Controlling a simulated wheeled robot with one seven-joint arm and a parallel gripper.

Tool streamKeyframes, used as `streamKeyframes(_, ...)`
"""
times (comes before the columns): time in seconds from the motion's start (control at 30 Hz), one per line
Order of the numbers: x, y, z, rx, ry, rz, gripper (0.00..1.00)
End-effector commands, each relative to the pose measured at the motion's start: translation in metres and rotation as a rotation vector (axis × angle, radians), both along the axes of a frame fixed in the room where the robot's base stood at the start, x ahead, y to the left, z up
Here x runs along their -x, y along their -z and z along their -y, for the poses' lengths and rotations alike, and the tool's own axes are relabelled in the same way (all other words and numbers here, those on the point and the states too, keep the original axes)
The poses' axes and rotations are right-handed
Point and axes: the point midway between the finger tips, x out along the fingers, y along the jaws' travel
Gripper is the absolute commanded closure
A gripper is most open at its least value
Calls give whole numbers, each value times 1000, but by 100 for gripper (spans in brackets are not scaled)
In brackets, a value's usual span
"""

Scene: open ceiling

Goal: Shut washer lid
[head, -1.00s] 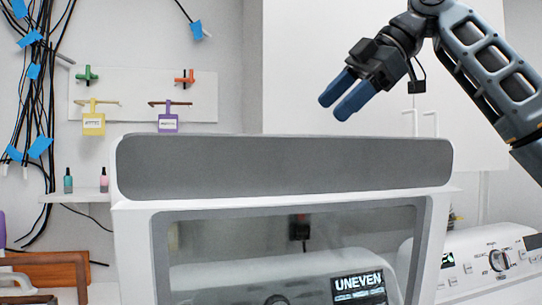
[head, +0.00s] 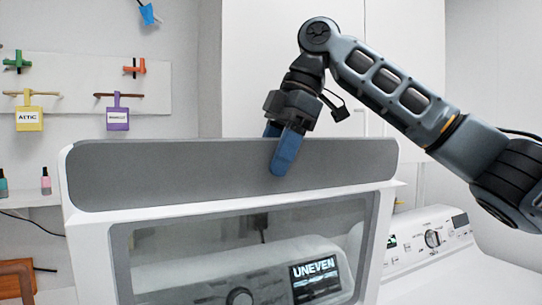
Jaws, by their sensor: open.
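The washer lid (head: 110,225) stands raised and upright in front of me in the head view. It has a grey band along its top edge, a white frame and a see-through window. My gripper (head: 279,155) points down at the lid's top edge, right of the middle. One blue finger overlaps the grey band on the near side, and the other is partly hidden behind the edge. The gripper is open and holds nothing; I cannot tell if it touches the lid. Through the window shows the washer's control panel (head: 225,285) with a display reading "UNEVEN".
A second white machine (head: 440,270) with a dial stands at the right. White cabinets (head: 255,65) are behind the lid. A wall board (head: 70,85) with hooks and yellow and purple tags hangs at the left, above a small shelf (head: 30,199) with bottles.

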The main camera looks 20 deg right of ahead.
Motion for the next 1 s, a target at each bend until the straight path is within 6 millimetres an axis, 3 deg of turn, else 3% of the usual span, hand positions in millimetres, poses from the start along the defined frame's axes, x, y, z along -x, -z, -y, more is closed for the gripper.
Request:
streamKeyframes(0.4,-1,8,-4,-1,0,1,42)
streamKeyframes(1.0,-1,8,-4,-1,-1,1,100)
